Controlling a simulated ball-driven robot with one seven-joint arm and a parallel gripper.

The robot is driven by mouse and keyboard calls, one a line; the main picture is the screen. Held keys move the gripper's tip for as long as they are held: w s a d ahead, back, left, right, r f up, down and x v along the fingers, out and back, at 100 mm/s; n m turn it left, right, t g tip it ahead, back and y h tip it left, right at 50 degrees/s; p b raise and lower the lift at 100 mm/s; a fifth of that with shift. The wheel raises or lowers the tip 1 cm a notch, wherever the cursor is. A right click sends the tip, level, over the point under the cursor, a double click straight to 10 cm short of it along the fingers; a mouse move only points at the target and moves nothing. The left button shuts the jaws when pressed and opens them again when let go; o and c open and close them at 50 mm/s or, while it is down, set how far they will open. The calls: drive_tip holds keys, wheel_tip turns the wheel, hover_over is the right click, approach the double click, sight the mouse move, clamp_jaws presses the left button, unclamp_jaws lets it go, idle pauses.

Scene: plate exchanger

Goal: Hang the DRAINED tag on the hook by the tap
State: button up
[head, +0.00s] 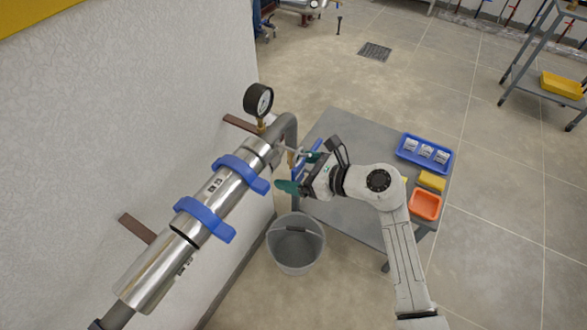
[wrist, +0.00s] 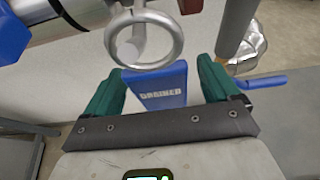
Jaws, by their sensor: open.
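In the wrist view, the blue DRAINED tag (wrist: 158,88) sits between the two green fingers of my gripper (wrist: 160,90). The fingers are open, with narrow gaps beside the tag. A metal ring (wrist: 176,42) stands above the tag, and a round metal rod end (wrist: 128,52), likely the hook, shows inside the ring's outline. I cannot tell whether the ring rests on it. A blue lever (wrist: 260,82), likely the tap's, is to the right.
A steel pipe with blue clamps (head: 207,218) runs along the white wall. A pressure gauge (head: 258,100) stands above its bend. A grey bucket (head: 296,262) is on the floor below. A grey table (head: 340,125) carries a blue tray (head: 425,168) and an orange tray (head: 425,217).

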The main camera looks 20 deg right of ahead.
drive_tip(key=v, duration=1)
drive_tip(key=shift+s, duration=0.1)
